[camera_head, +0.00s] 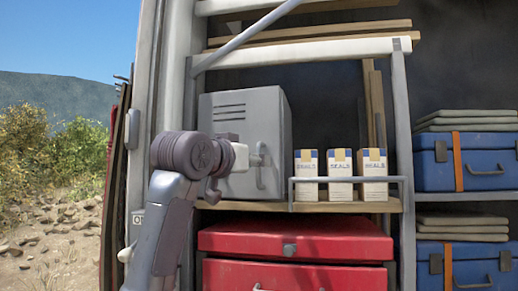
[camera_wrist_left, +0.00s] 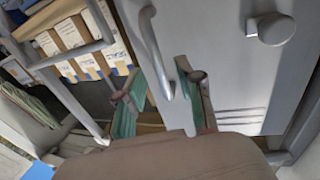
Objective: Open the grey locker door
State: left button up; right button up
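The grey locker (camera_head: 262,112) stands on a shelf in the head view, with vent slots at its upper left. Its door looks shut. The door handle (camera_head: 260,178) is an upright bar near the door's right edge, partly behind my left gripper. In the left wrist view the grey door (camera_wrist_left: 215,45) fills the right, with the bar handle (camera_wrist_left: 150,40) and a round knob (camera_wrist_left: 270,29). My left gripper (camera_wrist_left: 158,86) has its green-padded fingers apart, one on each side of the handle's end in the picture. I cannot tell whether they touch it. My right gripper is not in view.
White-and-yellow boxes (camera_head: 340,175) stand right of the locker behind a grey rail (camera_head: 345,181). A red chest (camera_head: 300,240) is below the shelf. Blue cases (camera_head: 470,165) are at the far right. A grey ladder frame (camera_head: 403,130) rises beside the boxes.

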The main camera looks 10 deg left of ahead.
pick_arm(q)
jog(key=shift+p+x, duration=0.5)
jog(key=shift+x, duration=0.9)
jog(key=shift+a, duration=0.1)
grip_shut()
jog(key=shift+s, duration=0.1)
